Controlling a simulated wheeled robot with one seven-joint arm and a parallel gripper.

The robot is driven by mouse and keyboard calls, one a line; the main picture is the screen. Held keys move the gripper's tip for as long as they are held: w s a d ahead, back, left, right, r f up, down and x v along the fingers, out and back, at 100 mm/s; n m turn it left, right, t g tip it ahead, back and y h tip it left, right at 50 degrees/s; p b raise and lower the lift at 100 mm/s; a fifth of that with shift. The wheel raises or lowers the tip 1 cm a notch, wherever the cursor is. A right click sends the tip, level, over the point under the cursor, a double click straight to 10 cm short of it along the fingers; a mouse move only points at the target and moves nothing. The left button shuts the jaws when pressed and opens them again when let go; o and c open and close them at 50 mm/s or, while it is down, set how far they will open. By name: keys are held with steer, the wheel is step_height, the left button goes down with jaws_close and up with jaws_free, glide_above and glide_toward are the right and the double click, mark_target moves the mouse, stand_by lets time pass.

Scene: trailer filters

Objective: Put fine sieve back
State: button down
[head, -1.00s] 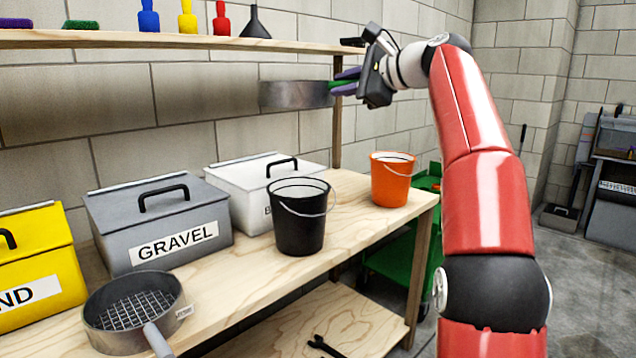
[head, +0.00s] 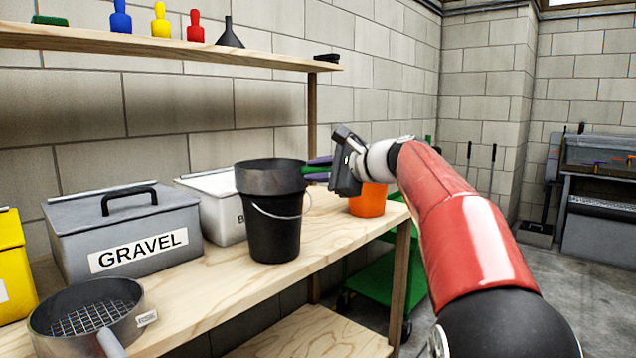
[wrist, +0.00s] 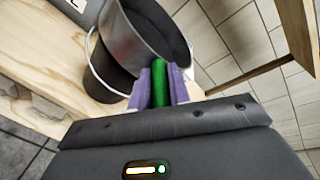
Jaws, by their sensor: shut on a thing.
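The fine sieve, a round dark grey drum (head: 271,178) with a green handle (wrist: 160,82), is in my gripper (head: 316,169). My gripper is shut on the handle, with a purple finger on each side of it in the wrist view (wrist: 159,85). The drum overlaps the top of the black bucket (head: 274,232) in the head view and hides its rim. I cannot tell whether the two touch. The sieve's mesh cannot be made out. A second sieve (head: 140,320) with a coarse wire mesh, grey handle and small label lies at the bench's front left.
The grey GRAVEL box (head: 70,240), a white box (head: 222,222) and a yellow box (head: 12,275) stand along the wooden bench (head: 215,300). An orange bucket (head: 368,203) is partly behind my gripper. A shelf (head: 160,44) with several small items runs above. Bare bench lies right of the black bucket.

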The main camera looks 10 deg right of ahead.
steer(key=shift+f, duration=0.5)
steer(key=c, duration=1.3)
jaws_free()
steer(key=shift+f, duration=0.1)
steer(key=shift+f+b, duration=0.15)
steer(key=shift+b, duration=0.25)
steer(key=v, duration=0.8)
steer(key=shift+w+r, duration=0.15)
steer(key=shift+r, duration=0.15)
